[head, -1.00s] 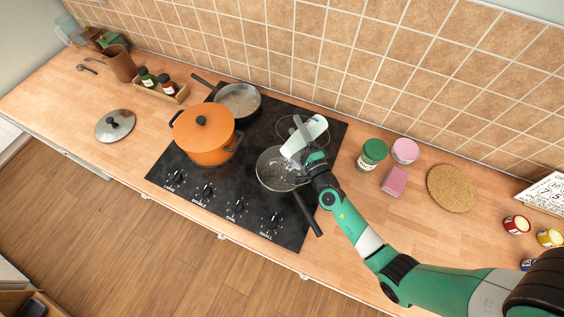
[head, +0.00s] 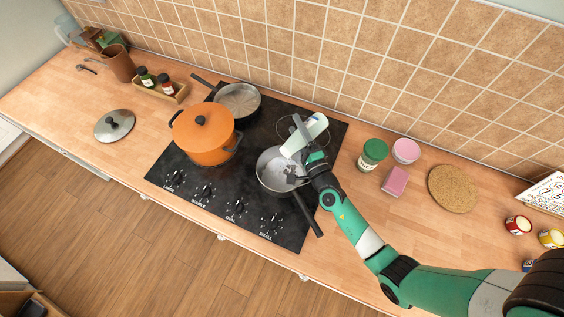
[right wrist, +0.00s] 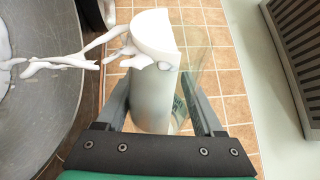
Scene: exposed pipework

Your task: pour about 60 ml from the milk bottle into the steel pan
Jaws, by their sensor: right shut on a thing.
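The milk bottle (head: 307,134) is clear with white milk inside, and it is tilted far over above the steel pan (head: 263,172). My right gripper (head: 308,157) is shut around the bottle. In the right wrist view the bottle (right wrist: 152,95) sits between the two fingers of the gripper (right wrist: 163,112). White milk streams from its mouth leftward over the grey pan (right wrist: 35,125). The pan stands at the front right of the hob, its dark handle toward the front right. The gripper partly hides its inside, so the milk level cannot be read. My left gripper is out of view.
An orange pot (head: 203,135) with a lid stands left of the pan on the black hob (head: 255,205). A second pan (head: 238,99) is behind it.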

